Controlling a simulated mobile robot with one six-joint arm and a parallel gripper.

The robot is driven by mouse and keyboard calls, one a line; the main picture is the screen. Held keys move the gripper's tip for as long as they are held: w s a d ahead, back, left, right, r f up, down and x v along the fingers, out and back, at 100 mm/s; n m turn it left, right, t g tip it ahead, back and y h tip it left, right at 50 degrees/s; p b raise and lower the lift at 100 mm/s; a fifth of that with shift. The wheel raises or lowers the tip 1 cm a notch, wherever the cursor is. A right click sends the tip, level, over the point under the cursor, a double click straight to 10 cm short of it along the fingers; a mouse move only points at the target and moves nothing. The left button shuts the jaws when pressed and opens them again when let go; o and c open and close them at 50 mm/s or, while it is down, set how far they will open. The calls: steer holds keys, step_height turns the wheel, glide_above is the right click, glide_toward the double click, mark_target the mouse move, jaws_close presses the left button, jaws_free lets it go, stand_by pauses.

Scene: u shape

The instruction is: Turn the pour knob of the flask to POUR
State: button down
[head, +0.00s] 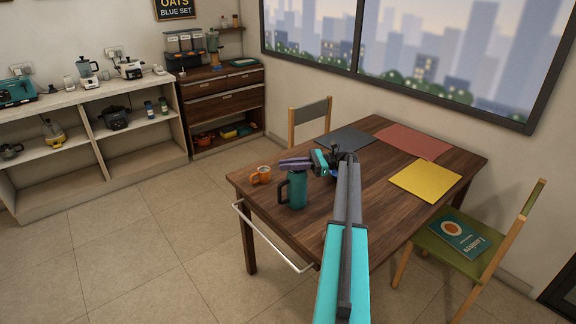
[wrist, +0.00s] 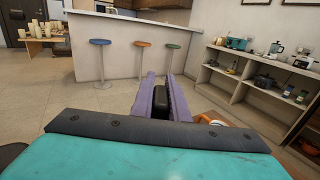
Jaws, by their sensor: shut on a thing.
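The flask (head: 298,190) is a teal bottle with a black handle on its left side, standing upright near the left edge of the wooden table. My gripper (head: 285,164) lies across the top of the flask, its purple fingers pointing left in the head view. In the wrist view, my gripper (wrist: 160,88) is shut on a black piece (wrist: 159,104) between its fingers, which looks like the pour knob. The fingers hide the flask's top in the head view, so I cannot read the knob's setting. The flask's body is hidden in the wrist view.
An orange mug (head: 262,175) stands just left of the flask. Grey (head: 345,140), red (head: 413,141) and yellow (head: 425,180) mats lie on the table (head: 375,220). A rail (head: 270,240) runs along its near left edge. Chairs stand at the back (head: 310,122) and right (head: 475,245).

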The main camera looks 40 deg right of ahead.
steer(key=shift+a+n+g+y, duration=0.15)
steer(key=shift+n+g+y, duration=0.2)
steer(key=shift+g, duration=0.25)
steer(key=shift+s, duration=0.15)
steer(key=c, duration=1.7)
jaws_free()
steer(key=shift+r, duration=0.15)
